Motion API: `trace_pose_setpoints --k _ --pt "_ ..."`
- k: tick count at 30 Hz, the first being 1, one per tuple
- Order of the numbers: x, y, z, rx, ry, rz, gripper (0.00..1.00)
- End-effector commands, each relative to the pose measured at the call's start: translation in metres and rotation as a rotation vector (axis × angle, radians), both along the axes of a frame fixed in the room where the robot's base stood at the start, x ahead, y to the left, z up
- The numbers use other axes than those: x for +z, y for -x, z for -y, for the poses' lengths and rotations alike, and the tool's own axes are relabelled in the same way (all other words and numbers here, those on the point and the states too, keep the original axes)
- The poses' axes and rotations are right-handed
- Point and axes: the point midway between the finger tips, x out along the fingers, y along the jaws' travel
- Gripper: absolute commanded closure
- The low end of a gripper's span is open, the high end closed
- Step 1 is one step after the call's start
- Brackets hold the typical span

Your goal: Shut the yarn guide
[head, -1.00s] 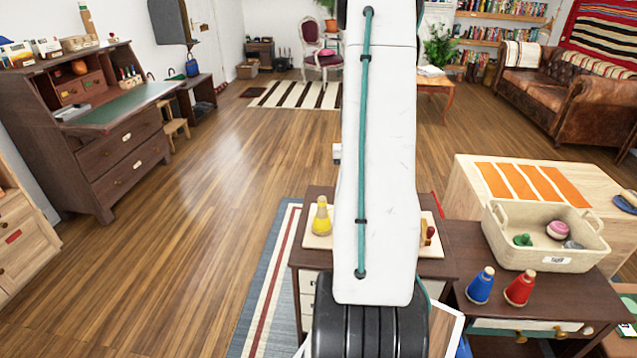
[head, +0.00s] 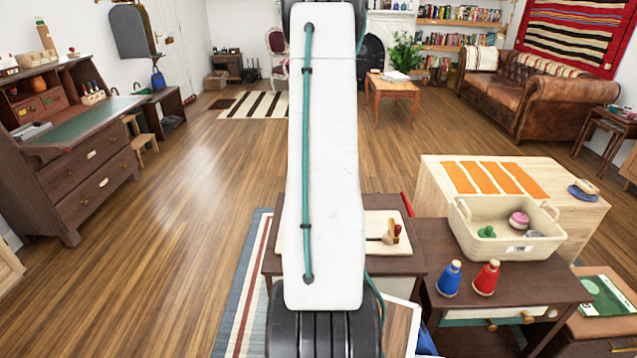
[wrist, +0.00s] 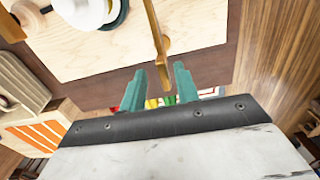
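In the wrist view a thin golden-brown arm (wrist: 154,25), which looks like the yarn guide, stands out over a pale wooden board (wrist: 90,45). Its lower end hangs close to my gripper (wrist: 160,74). The two teal fingers are apart, with that end at or just beyond the gap; I cannot tell if they touch it. A white and dark round part and a pale wooden knob sit on the board at upper left. In the head view the board (head: 375,243) carries a small wooden and red piece (head: 392,232); my arm hides the rest and my gripper.
To the right, a dark cabinet holds a blue cone (head: 450,279), a red cone (head: 486,278) and a cream basket (head: 508,240). A pale wooden chest (head: 575,225) with orange stripes stands behind. The floor (head: 190,200) to the left is open.

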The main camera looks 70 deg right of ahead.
Motion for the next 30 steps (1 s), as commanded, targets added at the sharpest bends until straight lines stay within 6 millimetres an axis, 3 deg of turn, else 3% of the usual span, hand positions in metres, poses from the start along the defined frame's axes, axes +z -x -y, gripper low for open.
trace_pose_setpoints --k 8,21,30 --pt "0.003 -0.003 -0.001 0.005 0.002 0.002 0.69" --pt "0.068 -0.001 0.0 0.002 0.002 0.002 0.69" --pt "0.078 -0.001 0.0 0.002 0.0 0.0 0.69"
